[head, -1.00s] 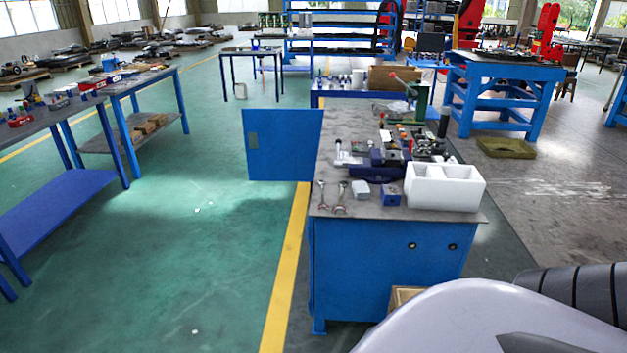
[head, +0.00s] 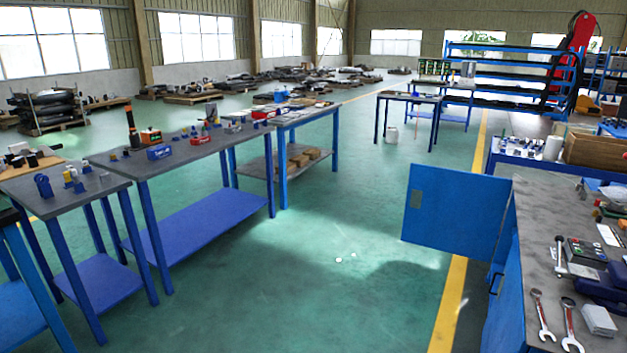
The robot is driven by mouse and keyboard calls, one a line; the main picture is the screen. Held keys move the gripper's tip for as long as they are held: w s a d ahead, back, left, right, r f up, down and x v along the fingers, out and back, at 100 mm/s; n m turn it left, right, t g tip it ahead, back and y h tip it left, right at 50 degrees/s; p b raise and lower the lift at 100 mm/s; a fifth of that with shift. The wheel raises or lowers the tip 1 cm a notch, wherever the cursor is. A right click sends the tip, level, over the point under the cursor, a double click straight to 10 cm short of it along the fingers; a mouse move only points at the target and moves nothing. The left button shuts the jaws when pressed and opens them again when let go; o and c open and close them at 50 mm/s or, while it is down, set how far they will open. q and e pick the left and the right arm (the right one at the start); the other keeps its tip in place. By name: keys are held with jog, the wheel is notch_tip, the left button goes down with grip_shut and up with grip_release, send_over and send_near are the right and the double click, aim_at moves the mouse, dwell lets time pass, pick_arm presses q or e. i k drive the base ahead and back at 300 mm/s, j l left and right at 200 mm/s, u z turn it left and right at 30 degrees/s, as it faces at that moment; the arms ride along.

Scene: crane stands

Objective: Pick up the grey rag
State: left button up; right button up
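I cannot make out a grey rag for certain in the head view. A small pale grey shape (head: 614,194) lies on the workbench at the right edge, cut off by the frame; I cannot tell whether it is the rag. The workbench (head: 535,230) is blue with a grey top, and its blue door (head: 456,210) stands open to the left. Neither of my grippers is in view.
Two wrenches (head: 541,316) and a white block (head: 598,321) lie on the workbench's near end. Blue tables (head: 180,160) with tools stand in a row at left. Green floor (head: 300,290) between them and the workbench is clear, with a yellow line (head: 450,300).

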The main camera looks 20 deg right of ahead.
aim_at(598, 323)
jog(key=i+j+z, duration=0.1)
jog(key=i+z, duration=0.35)
jog(key=i, duration=0.65)
jog(key=i+z, duration=0.4)
jog(key=i+j+z, duration=0.25)
jog(key=i+z, duration=0.35)
jog(key=z, duration=0.15)
jog(key=i+j+z, duration=0.15)
jog(key=z, duration=0.2)
jog(key=i+j+z, duration=0.1)
jog(key=z, duration=0.25)
jog(key=i+j, duration=0.05)
